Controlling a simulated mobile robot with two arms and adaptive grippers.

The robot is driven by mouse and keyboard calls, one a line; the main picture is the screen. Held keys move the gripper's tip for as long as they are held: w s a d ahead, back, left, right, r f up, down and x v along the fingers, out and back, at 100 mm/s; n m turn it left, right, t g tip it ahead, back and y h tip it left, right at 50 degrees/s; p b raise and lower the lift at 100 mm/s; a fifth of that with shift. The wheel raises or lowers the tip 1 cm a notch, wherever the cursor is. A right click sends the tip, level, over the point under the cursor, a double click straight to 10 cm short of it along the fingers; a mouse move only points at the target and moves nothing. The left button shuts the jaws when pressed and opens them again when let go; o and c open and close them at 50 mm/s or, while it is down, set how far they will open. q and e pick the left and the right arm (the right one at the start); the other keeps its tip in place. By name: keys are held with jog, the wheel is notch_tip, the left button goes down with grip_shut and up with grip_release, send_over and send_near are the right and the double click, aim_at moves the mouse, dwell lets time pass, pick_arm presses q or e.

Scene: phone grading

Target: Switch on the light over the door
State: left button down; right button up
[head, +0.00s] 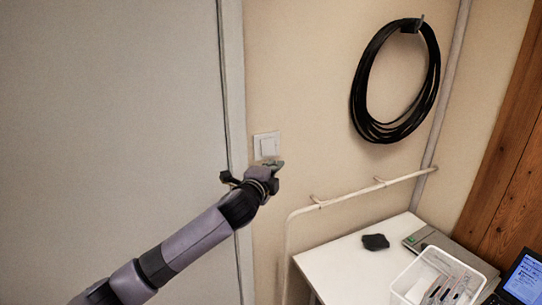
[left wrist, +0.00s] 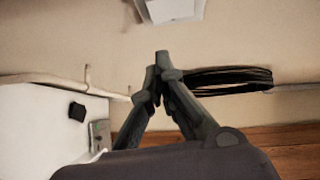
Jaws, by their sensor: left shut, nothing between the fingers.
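A white square wall switch (head: 267,145) is on the beige wall just right of the large grey door (head: 110,120). The switch also shows at the top edge of the left wrist view (left wrist: 172,9), partly cut off. My left gripper (head: 274,165) is shut and empty, with its fingertips at the lower edge of the switch in the head view. In the left wrist view its closed fingertips (left wrist: 162,62) sit apart from the switch in the picture. Contact cannot be told. The light over the door is out of view. My right gripper is not in view.
A black cable coil (head: 359,95) hangs on the wall to the right. A white rail (head: 345,197) runs along the wall above a white table (head: 335,270). A dark object (head: 375,242), a white bin (head: 412,272) and a laptop (head: 525,277) are on it.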

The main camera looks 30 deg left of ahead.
aim_at(275, 154)
pick_arm(q)
jog(key=w+a, duration=0.1)
jog(key=w+a+p, duration=0.1)
jog(key=w, duration=0.1)
jog(key=w+a+p, duration=0.1)
jog(key=shift+w+a+f, duration=0.2)
jog(key=shift+w+f, duration=0.15)
jog(key=b, duration=0.2)
jog(key=f+m+t+b, duration=0.1)
jog(key=b, duration=0.1)
jog(key=shift+w+a+f+b, duration=0.1)
jog(key=shift+w+a+b, duration=0.1)
jog(key=shift+a+b, duration=0.15)
jog(key=shift+w+r+p, duration=0.1)
jog(key=shift+r+p, duration=0.35)
jog(key=shift+p, duration=0.05)
